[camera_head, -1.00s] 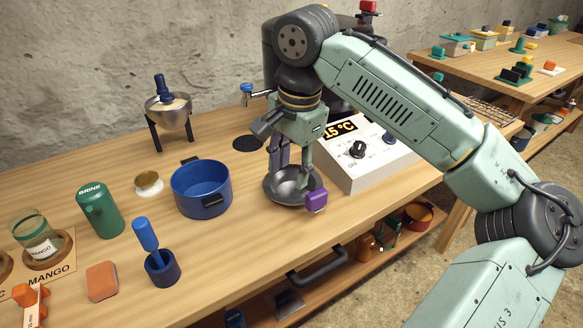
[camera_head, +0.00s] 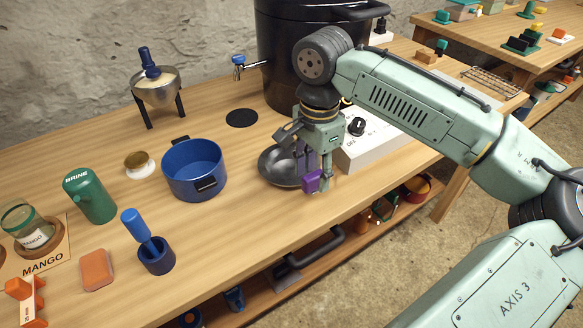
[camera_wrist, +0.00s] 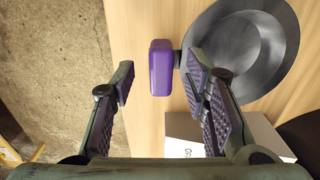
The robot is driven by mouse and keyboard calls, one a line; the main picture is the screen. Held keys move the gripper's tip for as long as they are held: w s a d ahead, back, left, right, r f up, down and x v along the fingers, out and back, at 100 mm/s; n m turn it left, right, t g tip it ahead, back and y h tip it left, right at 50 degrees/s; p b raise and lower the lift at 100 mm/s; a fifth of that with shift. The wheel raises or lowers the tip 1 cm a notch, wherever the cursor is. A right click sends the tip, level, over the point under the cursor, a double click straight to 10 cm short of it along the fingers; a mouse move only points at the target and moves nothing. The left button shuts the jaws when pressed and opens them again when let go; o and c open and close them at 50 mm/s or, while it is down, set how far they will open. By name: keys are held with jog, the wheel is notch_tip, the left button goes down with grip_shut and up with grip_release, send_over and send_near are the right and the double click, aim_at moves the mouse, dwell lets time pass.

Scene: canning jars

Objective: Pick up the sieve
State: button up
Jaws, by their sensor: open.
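The sieve, a dark grey metal bowl (camera_head: 276,168) with a purple block handle (camera_head: 311,182), sits on the bench near its front edge. My gripper (camera_head: 317,174) points down over the handle side of the bowl. In the wrist view, the purple handle (camera_wrist: 160,68) shows between the two spread fingers of my gripper (camera_wrist: 159,74), with a gap on each side. The grey bowl (camera_wrist: 245,50) lies to the upper right there, partly behind the right finger. The fingers hold nothing. How far the fingertips are above the handle is hard to tell.
The white control box (camera_head: 385,142) stands close on the right of my gripper. A large black pot (camera_head: 290,60) stands behind. A blue pot (camera_head: 193,170) is to the left of the sieve.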

notch_tip(320, 180, down, 2)
grip_shut()
dwell(0.6)
dwell(0.4)
